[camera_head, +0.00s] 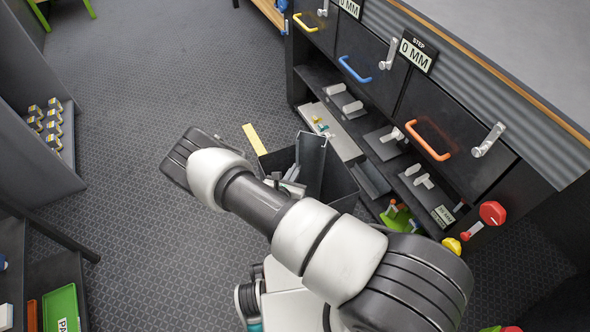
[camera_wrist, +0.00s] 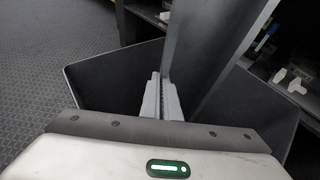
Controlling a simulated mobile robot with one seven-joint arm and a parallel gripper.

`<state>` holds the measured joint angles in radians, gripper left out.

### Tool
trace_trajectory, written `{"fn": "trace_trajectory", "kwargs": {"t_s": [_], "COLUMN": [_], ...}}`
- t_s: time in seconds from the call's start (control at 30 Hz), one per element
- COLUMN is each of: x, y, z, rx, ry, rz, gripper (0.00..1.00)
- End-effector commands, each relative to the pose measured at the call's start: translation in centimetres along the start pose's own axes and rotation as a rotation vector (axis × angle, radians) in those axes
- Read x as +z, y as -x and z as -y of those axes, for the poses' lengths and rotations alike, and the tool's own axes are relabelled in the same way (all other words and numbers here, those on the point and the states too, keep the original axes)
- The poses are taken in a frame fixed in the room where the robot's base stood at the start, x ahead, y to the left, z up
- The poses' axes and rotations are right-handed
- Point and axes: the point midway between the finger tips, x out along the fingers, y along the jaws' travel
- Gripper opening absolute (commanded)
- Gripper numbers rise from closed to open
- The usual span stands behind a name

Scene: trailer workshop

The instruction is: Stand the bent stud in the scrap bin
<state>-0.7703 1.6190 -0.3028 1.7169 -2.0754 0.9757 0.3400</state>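The bent stud (camera_head: 312,160) is a long grey metal channel. It stands nearly upright in the dark scrap bin (camera_head: 346,199), its top above the rim and its lower end hidden inside. In the wrist view the stud (camera_wrist: 205,55) rises from between my fingers, leaning right, with the bin (camera_wrist: 105,72) around it. My gripper (camera_wrist: 163,98) is low at the bin's mouth, with its two light grey fingers close together on the stud's thin edge. In the head view my gripper (camera_head: 290,182) is partly hidden by my arm. No bend shows clearly.
A workbench with drawers (camera_head: 429,122) and a low shelf of metal parts (camera_head: 384,143) stands close on the right. Open carpet (camera_head: 130,130) lies to the left, before a grey shelf (camera_head: 30,150).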

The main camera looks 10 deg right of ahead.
Motion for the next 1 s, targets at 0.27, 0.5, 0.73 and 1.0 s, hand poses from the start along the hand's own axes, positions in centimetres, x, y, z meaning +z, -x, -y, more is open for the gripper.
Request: {"fn": "trace_trajectory", "kwargs": {"t_s": [0.27,0.5,0.73,1.0], "x": [-0.2,-0.3,-0.3,0.0], "y": [0.0,0.0,1.3,7.2], "z": [0.0,0.0,0.0,-0.1], "rx": [0.000,0.000,0.001,0.003], "ry": [0.001,0.001,0.002,0.003], "rz": [-0.004,-0.005,-0.010,-0.007], "gripper": [0.24,0.24,0.24,0.24]}}
